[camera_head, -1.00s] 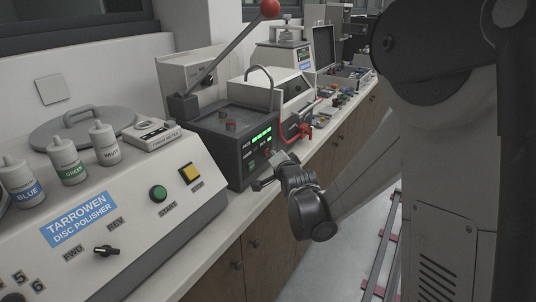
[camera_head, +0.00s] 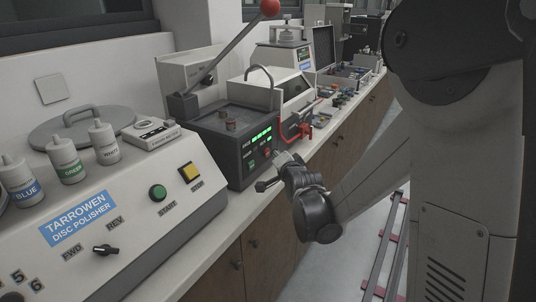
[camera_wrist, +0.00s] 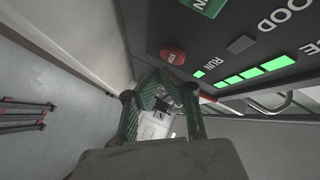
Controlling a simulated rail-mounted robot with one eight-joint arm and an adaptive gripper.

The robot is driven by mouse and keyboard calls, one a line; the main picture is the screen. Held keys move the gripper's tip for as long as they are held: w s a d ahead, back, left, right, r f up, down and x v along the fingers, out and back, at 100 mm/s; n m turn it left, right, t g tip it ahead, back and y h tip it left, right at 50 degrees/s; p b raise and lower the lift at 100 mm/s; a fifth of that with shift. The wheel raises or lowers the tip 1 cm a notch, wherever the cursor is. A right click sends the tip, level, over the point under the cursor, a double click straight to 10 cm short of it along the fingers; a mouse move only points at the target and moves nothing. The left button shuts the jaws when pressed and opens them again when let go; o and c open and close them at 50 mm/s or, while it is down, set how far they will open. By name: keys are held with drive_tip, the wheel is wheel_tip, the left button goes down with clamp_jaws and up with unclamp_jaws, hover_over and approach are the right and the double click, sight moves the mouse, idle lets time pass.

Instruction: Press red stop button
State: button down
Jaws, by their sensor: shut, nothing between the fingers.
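The red stop button (camera_wrist: 173,56) sits on the dark control panel in the wrist view, with a label on its face. In the head view it is a small red spot (camera_head: 267,152) on the front of the dark press unit (camera_head: 228,145). My gripper (camera_head: 281,158) is close in front of that panel, just right of the button in the head view. In the wrist view its fingers (camera_wrist: 160,84) are together and empty, with the tips just below the button in the picture. I cannot tell the exact gap to the panel.
Green lights (camera_wrist: 254,72) and a green-marked control (camera_wrist: 205,4) are beside the button on the panel. A disc polisher (camera_head: 120,215) with a green start button (camera_head: 157,193) and yellow stop button (camera_head: 189,173) stands left. Red pipework (camera_head: 303,132) is right of the press.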

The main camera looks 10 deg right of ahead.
drive_tip(key=shift+s, duration=0.1)
drive_tip(key=s+d, duration=0.1)
drive_tip(key=d, duration=0.1)
drive_tip(key=s+d, duration=0.1)
drive_tip(key=s, duration=0.1)
drive_tip(key=shift+s+d+b, duration=0.15)
drive_tip(key=shift+d+b, duration=0.15)
drive_tip(key=shift+d, duration=0.05)
idle(0.3)
idle(0.5)
drive_tip(key=s+r+n+g+p, duration=0.1)
drive_tip(key=s+r+n+g, duration=0.1)
drive_tip(key=s, duration=0.9)
drive_tip(key=s+a+r+n+g+p, duration=0.1)
drive_tip(key=s+n, duration=0.4)
drive_tip(key=s, duration=0.6)
drive_tip(key=s+r+n+g+p, duration=0.1)
drive_tip(key=s+n+g, duration=0.3)
drive_tip(key=s, duration=0.8)
drive_tip(key=shift+a+r+g+h, duration=0.2)
drive_tip(key=shift+r+g+h, duration=0.2)
drive_tip(key=shift+r+g, duration=0.4)
drive_tip(key=shift+r, duration=0.1)
idle(1.5)
